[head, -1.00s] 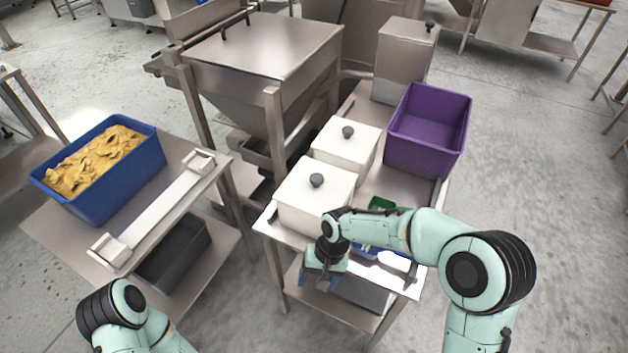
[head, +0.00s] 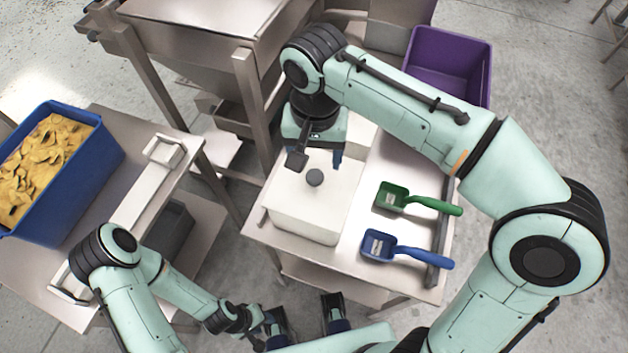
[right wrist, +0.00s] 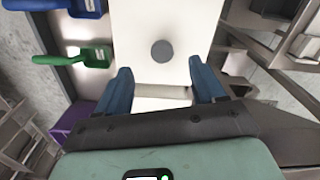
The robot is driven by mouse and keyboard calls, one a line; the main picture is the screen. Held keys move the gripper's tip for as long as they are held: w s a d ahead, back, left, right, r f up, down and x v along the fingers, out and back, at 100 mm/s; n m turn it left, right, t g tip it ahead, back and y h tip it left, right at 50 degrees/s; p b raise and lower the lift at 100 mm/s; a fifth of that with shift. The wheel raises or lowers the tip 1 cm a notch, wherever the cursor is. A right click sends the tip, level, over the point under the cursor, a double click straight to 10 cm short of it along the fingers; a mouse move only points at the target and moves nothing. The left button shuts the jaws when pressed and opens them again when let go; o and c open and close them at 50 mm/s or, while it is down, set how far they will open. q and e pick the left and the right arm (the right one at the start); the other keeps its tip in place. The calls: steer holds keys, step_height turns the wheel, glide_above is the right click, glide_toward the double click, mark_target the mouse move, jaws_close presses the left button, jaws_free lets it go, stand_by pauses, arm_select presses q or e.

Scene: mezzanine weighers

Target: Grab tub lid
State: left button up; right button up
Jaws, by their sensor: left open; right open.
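A white tub with a white lid (head: 332,195) and a dark round knob (head: 314,178) stands on the right steel table. My right gripper (head: 316,160) is open above the back part of this lid, its fingers pointing down behind the knob. In the right wrist view the knob (right wrist: 162,50) lies beyond the two blue fingertips (right wrist: 158,84), apart from them, with nothing between the fingers except the view of the lid. A second white tub (head: 362,134) behind is mostly hidden by my right arm. My left gripper (head: 305,318) is open and empty near the bottom of the head view.
A green scoop (head: 393,197) and a blue scoop (head: 380,246) lie right of the tub. A purple crate (head: 450,62) stands at the back right. A blue crate of yellow chips (head: 84,180) and a white bar-shaped piece (head: 140,205) are on the left table. A steel hopper stands behind.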

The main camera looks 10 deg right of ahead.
mark_target(315, 176)
steer(key=f, duration=0.3)
steer(key=f+b, duration=0.1)
steer(key=f, duration=0.1)
steer(key=w+f, duration=0.1)
steer(key=f, duration=0.2)
steer(key=shift+d+f, duration=0.1)
steer(key=shift+f, duration=0.2)
steer(key=c, duration=1.2)
